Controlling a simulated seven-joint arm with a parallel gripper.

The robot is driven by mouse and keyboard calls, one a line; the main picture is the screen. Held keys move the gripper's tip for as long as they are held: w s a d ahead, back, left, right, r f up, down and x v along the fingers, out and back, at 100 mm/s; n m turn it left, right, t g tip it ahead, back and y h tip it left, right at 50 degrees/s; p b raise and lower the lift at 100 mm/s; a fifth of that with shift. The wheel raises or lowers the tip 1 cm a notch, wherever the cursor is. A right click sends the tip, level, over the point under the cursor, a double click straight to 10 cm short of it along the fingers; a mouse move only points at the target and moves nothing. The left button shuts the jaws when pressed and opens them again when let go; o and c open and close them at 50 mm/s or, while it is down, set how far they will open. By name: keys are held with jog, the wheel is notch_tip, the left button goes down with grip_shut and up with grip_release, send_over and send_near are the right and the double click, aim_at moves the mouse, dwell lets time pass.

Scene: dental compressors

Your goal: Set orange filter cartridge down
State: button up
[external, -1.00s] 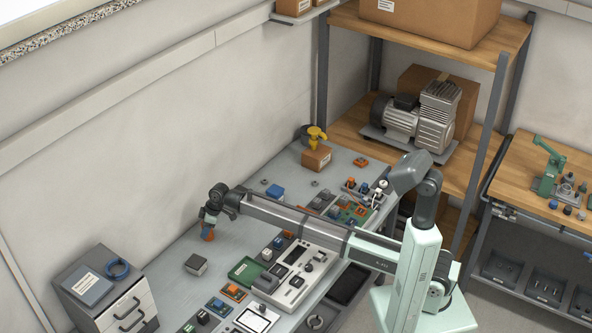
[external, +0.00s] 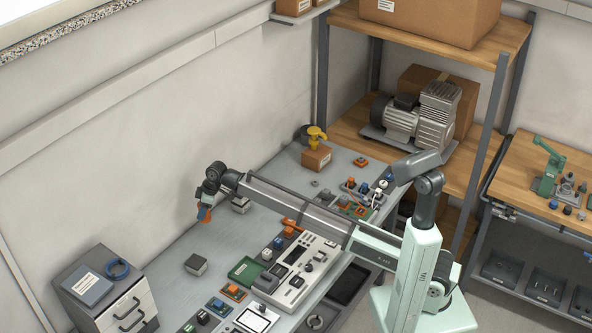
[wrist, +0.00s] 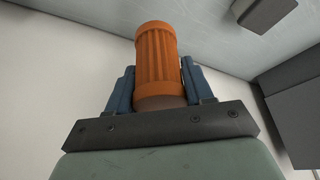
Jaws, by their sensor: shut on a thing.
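The orange filter cartridge (wrist: 158,62) is a ribbed orange cylinder, held between the two blue fingers of my gripper (wrist: 158,85) in the wrist view. My gripper is shut on it. In the external view the cartridge (external: 204,213) shows as a small orange piece at the tip of my gripper (external: 206,203), near the wall side of the grey bench (external: 165,262). It appears to be held above the bench top. How far above is hard to tell.
A grey block (external: 196,264) sits on the bench in front of the gripper. A drawer unit (external: 107,290) stands at the lower left. A green tray (external: 244,270), a white-grey device panel (external: 297,270) and several small parts lie to the right. Bare bench lies around the grey block.

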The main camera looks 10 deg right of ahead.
notch_tip(320, 180, up, 5)
jog(key=shift+w+r, duration=0.1)
jog(key=w+d+m+t, duration=0.1)
jog(key=w+d+m, duration=0.1)
jog(key=w+d, duration=0.9)
jog(key=w+d+m+t+h, duration=0.1)
jog(key=w+d+m, duration=0.2)
jog(key=w+d, duration=0.85)
jog(key=w+d+m, duration=0.2)
jog(key=w+d, duration=0.4)
jog(key=d, duration=1.1)
jog(key=shift+m+t, duration=0.3)
jog(key=shift+d+f, duration=0.15)
jog(key=shift+f, duration=7.6)
jog(key=shift+f, duration=0.1)
jog(key=o, duration=1.1)
jog(key=shift+c, duration=0.2)
